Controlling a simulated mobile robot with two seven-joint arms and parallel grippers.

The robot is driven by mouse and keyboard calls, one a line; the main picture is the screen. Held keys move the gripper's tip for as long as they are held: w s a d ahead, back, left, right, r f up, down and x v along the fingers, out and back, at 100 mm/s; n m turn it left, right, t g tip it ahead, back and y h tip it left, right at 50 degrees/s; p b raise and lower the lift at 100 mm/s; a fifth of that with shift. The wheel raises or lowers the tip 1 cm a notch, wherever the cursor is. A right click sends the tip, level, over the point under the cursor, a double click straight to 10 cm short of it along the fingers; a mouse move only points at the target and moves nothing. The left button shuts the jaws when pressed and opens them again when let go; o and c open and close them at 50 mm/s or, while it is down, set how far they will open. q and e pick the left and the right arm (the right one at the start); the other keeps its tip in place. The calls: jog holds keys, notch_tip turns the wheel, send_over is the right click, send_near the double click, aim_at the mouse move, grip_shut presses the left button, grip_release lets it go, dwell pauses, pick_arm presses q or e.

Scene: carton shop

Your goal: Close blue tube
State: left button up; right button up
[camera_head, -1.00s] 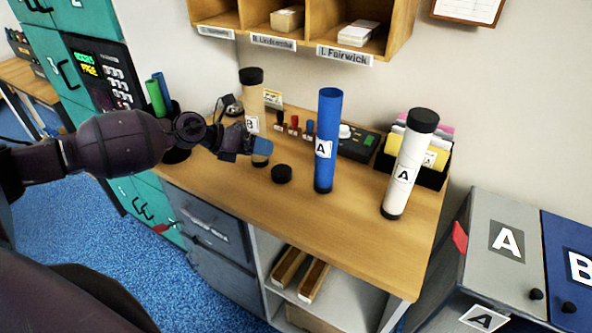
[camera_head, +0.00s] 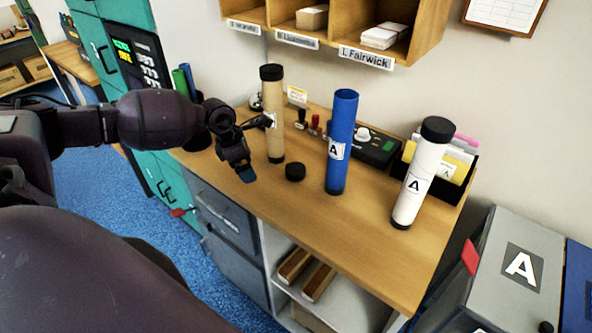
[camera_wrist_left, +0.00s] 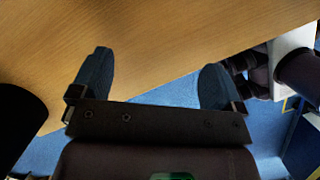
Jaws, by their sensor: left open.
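The blue tube (camera_head: 342,122) stands upright on the wooden counter. It has a white "A" label, a black lower end and an uncapped, open top. A loose black cap (camera_head: 295,172) lies on the counter to the left of the blue tube. My left gripper (camera_head: 247,174) is to the left of the loose cap, near the counter's front edge, pointing down. In the left wrist view its two fingers (camera_wrist_left: 158,80) are spread with nothing between them. A dark shape at the left edge of that view is cut off, and I cannot tell what it is.
A capped tan tube (camera_head: 272,125) stands behind the loose cap, close to my left gripper. A capped white tube (camera_head: 421,175) stands on the right. Behind are a dark control box (camera_head: 372,150) and a card holder (camera_head: 437,175). The counter's front strip (camera_head: 350,235) is clear.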

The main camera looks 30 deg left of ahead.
jog(key=shift+s, duration=0.1)
pick_arm(q)
jog(key=shift+w+d, duration=0.15)
jog(key=shift+w, duration=0.05)
jog(key=p, duration=0.2)
send_over(292, 169)
jog(key=s+a, duration=0.2)
jog(key=shift+d, duration=0.1)
jog(key=shift+w+d, duration=0.25)
jog(key=shift+w, duration=0.1)
pick_arm(e)
jog(key=shift+s+d+r, duration=0.15)
jog(key=shift+s+r, duration=0.1)
jog(key=shift+r, duration=0.15)
